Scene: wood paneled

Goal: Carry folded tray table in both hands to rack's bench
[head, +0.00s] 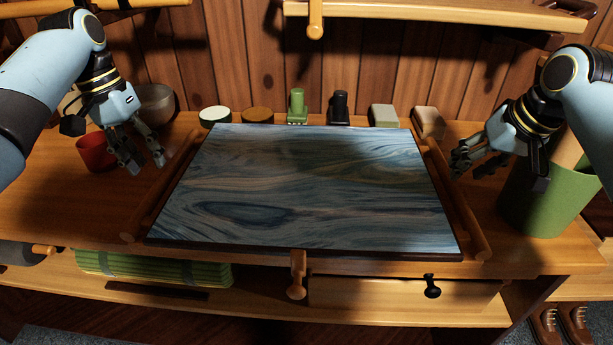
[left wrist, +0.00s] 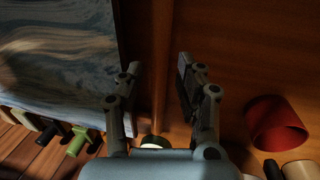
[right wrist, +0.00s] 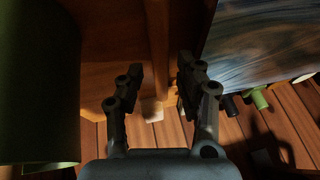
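The folded tray table (head: 310,190) lies flat on the wooden bench, with a blue-grey, wavy-grained top and a wooden side rail on each side. My left gripper (head: 145,165) is open and empty above the bench by the left rail (head: 158,195). In the left wrist view that rail (left wrist: 160,70) runs between the open fingers (left wrist: 158,85), apart from them. My right gripper (head: 500,168) is open near the right rail (head: 462,205). In the right wrist view the rail (right wrist: 157,45) shows between the open fingers (right wrist: 158,85). Neither gripper visibly touches the table.
A red cup (head: 95,152) and grey bowl (head: 155,103) stand at left. A green bin (head: 545,200) stands close by my right gripper. Several small items, including a green stamp-like one (head: 297,105), line the back. A shelf with pegs (head: 430,12) hangs above.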

